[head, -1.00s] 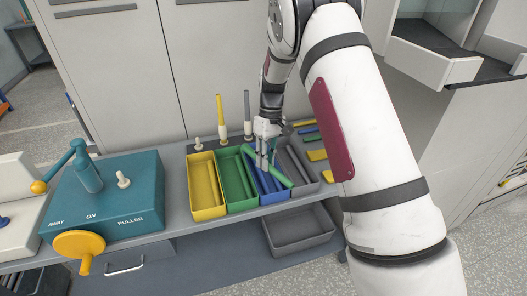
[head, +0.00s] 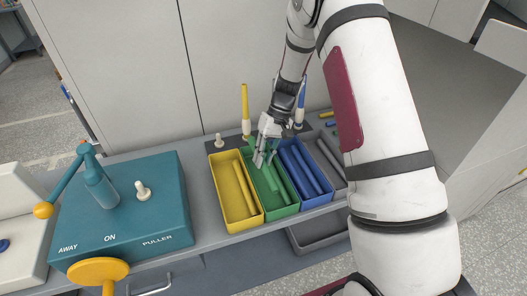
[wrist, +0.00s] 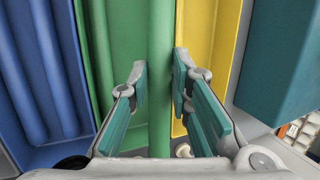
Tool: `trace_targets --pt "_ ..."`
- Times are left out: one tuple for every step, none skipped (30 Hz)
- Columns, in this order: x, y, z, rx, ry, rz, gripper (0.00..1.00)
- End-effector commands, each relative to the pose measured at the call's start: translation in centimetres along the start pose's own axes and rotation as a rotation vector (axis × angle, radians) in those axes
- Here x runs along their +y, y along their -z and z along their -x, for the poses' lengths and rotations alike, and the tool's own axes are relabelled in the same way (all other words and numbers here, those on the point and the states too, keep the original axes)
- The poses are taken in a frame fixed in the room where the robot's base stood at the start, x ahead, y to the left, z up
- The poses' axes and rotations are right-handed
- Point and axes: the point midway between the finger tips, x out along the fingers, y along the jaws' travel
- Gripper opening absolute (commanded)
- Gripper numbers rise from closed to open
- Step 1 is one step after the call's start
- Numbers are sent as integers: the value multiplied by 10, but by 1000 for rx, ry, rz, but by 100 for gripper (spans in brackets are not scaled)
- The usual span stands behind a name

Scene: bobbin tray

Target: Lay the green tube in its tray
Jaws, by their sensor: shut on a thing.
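My gripper (head: 264,158) is shut on the green tube (wrist: 161,60), with a finger on each side of it. In the head view the gripper is over the back part of the green tray (head: 291,210). The held tube points along the tray's length there. In the wrist view the tube runs upright between the fingers, in front of the border between the green tray and the yellow tray. Another green tube (wrist: 97,45) lies in the green tray. I cannot tell whether the held tube touches the tray.
The yellow tray (head: 247,226) is left of the green one, and the blue tray (head: 317,203) is right. A grey tray (head: 342,176) stands beyond. Upright yellow (head: 245,105) and blue (head: 301,100) tubes stand behind. The teal puller box (head: 130,215) is at the left.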

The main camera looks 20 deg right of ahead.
Motion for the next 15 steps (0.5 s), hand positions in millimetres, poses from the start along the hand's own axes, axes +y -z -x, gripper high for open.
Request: trace_targets --pt "2 1 -7 -2 1 -1 0" --pt "4 2 -10 -2 1 0 0" --pt "5 3 -13 -2 0 1 0" --pt "7 3 -16 -1 0 1 0" --pt "8 4 -19 -1 -1 0 0" --pt "10 4 -23 -2 -1 0 0" --pt "11 5 -27 -2 0 0 0" --pt "12 6 -30 -2 0 0 0" --pt "13 6 -33 -1 0 1 0" --pt "14 7 -36 -1 0 1 0" --pt "16 8 -39 -1 0 1 0" --pt "17 8 -43 -1 0 0 0" --pt "18 8 -46 -2 0 0 0" --pt "19 8 -49 -3 0 0 0" --pt "21 9 -52 -2 0 1 0"
